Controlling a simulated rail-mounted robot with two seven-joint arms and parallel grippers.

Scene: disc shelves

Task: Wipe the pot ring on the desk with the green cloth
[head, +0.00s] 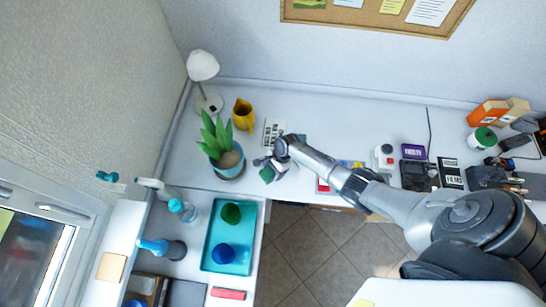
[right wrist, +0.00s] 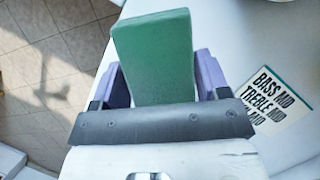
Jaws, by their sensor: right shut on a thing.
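My right gripper (head: 264,166) reaches over the white desk (head: 335,118), near its front edge and just right of the potted plant. It is shut on the green cloth (head: 267,174), a flat green block-like piece. In the right wrist view the cloth (right wrist: 155,58) stands out between the two purple fingers (right wrist: 160,78). I cannot tell whether the cloth touches the desk. The plant's blue pot (head: 231,168) stands on the desk left of the gripper. I cannot make out the pot ring in either view. My left gripper is not in view.
A yellow jug (head: 243,114) and a white lamp (head: 203,66) stand behind the plant. A lettered card (head: 273,132) lies behind the gripper; one also shows in the wrist view (right wrist: 272,100). A turquoise tray (head: 212,262) is at front left. The desk's back middle is clear.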

